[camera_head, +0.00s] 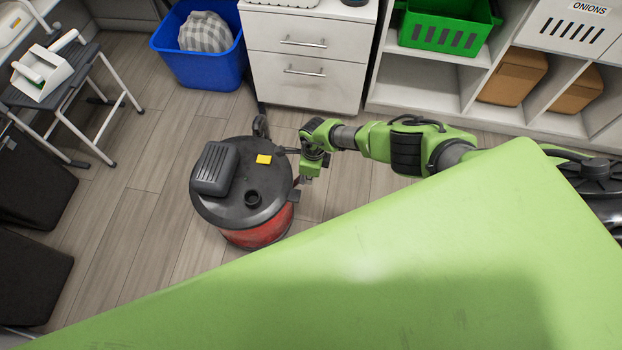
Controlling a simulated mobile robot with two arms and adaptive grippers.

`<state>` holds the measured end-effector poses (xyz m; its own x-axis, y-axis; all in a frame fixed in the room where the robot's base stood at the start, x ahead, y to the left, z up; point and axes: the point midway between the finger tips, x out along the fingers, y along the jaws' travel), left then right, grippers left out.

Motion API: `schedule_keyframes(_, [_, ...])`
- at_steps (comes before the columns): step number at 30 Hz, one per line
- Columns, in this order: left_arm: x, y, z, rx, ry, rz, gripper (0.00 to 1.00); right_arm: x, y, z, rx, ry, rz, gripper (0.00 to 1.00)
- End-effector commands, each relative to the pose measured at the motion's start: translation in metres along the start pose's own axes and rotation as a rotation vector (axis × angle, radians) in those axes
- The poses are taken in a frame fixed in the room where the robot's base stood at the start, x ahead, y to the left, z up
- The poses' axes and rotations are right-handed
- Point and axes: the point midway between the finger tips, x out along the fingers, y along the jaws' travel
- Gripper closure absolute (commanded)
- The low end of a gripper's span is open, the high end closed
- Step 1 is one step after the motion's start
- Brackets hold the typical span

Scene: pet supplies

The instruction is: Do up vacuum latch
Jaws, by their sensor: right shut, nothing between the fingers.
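The vacuum (240,190) stands upright on the floor. It has a dark grey lid with a black handle block, a yellow label and a red drum below. A dark latch (294,195) shows at the lid's right rim; from this angle I cannot tell whether it is fastened. My right gripper (302,176) is beside the lid's right edge, just above the latch in the picture. It is shut and empty. I cannot tell whether it touches the vacuum. My left gripper is not in view.
A white drawer cabinet (304,72) and a blue bin (172,48) stand behind the vacuum. White shelves (432,85) with a green crate (443,28) are at the back right. A step stool (68,100) is at left. Wooden floor (140,190) is clear left of the vacuum.

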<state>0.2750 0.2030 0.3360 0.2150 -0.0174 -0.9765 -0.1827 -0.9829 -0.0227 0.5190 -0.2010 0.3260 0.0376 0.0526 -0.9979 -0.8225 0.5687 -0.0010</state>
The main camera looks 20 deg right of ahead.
Motion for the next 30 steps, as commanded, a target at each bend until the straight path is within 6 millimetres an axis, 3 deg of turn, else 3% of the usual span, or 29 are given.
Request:
schedule_keyframes(5, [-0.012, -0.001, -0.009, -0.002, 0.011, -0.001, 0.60, -0.004, 0.000, 0.010, -0.001, 0.109, -0.002, 1.00])
schedule_keyframes(12, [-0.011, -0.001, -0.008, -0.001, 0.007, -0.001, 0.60, -0.005, 0.000, 0.007, 0.000, 0.102, 0.001, 1.00])
schedule_keyframes(30, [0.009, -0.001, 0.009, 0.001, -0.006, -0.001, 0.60, -0.015, 0.000, 0.007, 0.000, 0.100, 0.001, 1.00])
